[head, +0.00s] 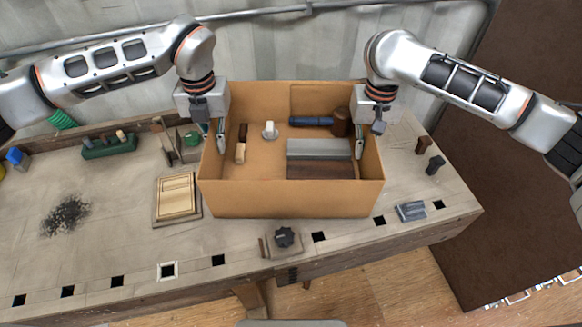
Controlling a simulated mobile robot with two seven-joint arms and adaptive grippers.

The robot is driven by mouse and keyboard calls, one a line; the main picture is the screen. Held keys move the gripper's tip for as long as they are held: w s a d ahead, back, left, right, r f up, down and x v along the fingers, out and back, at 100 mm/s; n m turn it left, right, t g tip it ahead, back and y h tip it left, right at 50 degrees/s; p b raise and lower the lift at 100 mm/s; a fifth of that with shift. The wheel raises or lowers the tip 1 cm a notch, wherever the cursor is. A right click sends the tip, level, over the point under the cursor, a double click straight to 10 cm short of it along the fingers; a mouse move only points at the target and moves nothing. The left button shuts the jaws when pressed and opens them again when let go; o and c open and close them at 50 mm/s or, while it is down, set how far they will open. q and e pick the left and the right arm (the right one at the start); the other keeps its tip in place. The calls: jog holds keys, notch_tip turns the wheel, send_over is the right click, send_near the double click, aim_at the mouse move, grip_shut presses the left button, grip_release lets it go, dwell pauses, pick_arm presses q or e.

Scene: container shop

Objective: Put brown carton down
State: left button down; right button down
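The brown carton (290,199) is an open-topped box, upright and level at the middle of the workbench. I cannot tell whether its base touches the bench top. My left gripper (213,135) is at its left side wall, with one finger inside and one outside, shut on the wall. My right gripper (365,143) is at the right side wall in the same way, its outer finger mostly hidden. Inside the carton lie a grey block (319,149), a dark brown block (320,170), a mallet with a blue handle (311,122) and several small pieces.
The workbench (115,225) has a wooden board (176,196) left of the carton and a dark knob (284,237) in front. A grey-blue block (410,211) and two small dark pieces lie to the right. A green tool holder (109,147) stands at the back left.

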pick_arm(q)
jog(key=c, duration=2.7)
grip_release()
jog(key=shift+a+f+b, duration=0.15)
jog(key=shift+f+b, duration=0.15)
jog(key=shift+f, duration=0.4)
jog(key=shift+c, duration=0.2)
pick_arm(e)
jog(key=c, duration=2.7)
grip_release()
jog(key=shift+d+f, duration=0.15)
jog(key=shift+f, duration=0.5)
jog(key=shift+c, duration=0.2)
pick_arm(q)
jog(key=o, duration=0.5)
jog(key=shift+r, duration=0.15)
jog(key=shift+c, duration=0.2)
pick_arm(e)
jog(key=o, duration=0.5)
jog(key=shift+r, duration=0.15)
jog(key=shift+c, duration=0.2)
pick_arm(q)
jog(key=shift+r, duration=0.1)
notch_tip(320, 180, up, 12)
jog(key=shift+f, duration=0.1)
jog(key=shift+s, duration=0.1)
pick_arm(e)
notch_tip(320, 180, up, 12)
jog(key=shift+r, duration=0.1)
